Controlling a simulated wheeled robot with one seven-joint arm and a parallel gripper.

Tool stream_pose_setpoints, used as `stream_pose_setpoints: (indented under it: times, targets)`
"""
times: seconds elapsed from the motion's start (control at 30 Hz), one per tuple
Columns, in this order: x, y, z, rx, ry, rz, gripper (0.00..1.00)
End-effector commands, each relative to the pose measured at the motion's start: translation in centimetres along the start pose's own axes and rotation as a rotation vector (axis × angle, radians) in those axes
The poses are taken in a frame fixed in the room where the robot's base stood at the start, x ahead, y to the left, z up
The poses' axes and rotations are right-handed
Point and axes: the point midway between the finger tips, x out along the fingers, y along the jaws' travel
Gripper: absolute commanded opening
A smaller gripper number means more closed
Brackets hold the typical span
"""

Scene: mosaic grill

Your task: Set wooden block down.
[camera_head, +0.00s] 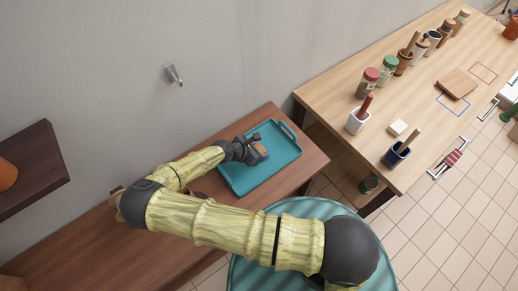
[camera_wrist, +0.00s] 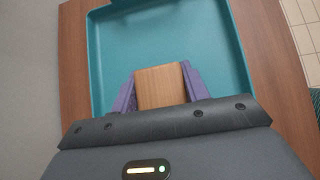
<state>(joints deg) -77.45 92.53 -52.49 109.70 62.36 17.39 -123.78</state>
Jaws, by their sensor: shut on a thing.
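The wooden block (camera_wrist: 161,87) is light brown and sits between the two purple fingers of my gripper (camera_wrist: 160,92) in the wrist view. My gripper (camera_head: 256,151) is shut on it. In the head view the block (camera_head: 261,150) shows as a small brown patch at the gripper's end. I cannot tell whether the block touches the tray floor. The block's near end is hidden by the gripper body.
The tray lies on a dark wooden counter (camera_head: 308,166) against the wall and is otherwise empty. A lighter table (camera_head: 335,93) at the right holds jars, cups and a cutting board (camera_head: 457,84). A teal round surface (camera_head: 300,206) is below my arm. A dark shelf (camera_head: 40,160) juts out at left.

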Motion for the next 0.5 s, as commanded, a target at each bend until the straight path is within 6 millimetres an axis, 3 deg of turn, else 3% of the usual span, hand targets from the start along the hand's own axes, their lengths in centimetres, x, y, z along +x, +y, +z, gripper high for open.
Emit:
stream_pose_setpoints:
  times: [0.17,0.2,0.3,0.5]
  targets:
    - [0.13,-0.01,-0.1,0.0,0.0,-0.001,0.18]
    - [0.17,-0.02,-0.14,-0.001,0.0,-0.001,0.47]
    - [0.13,-0.02,-0.09,-0.001,0.0,-0.001,0.67]
    - [0.12,-0.02,-0.09,-0.001,-0.001,-0.001,0.67]
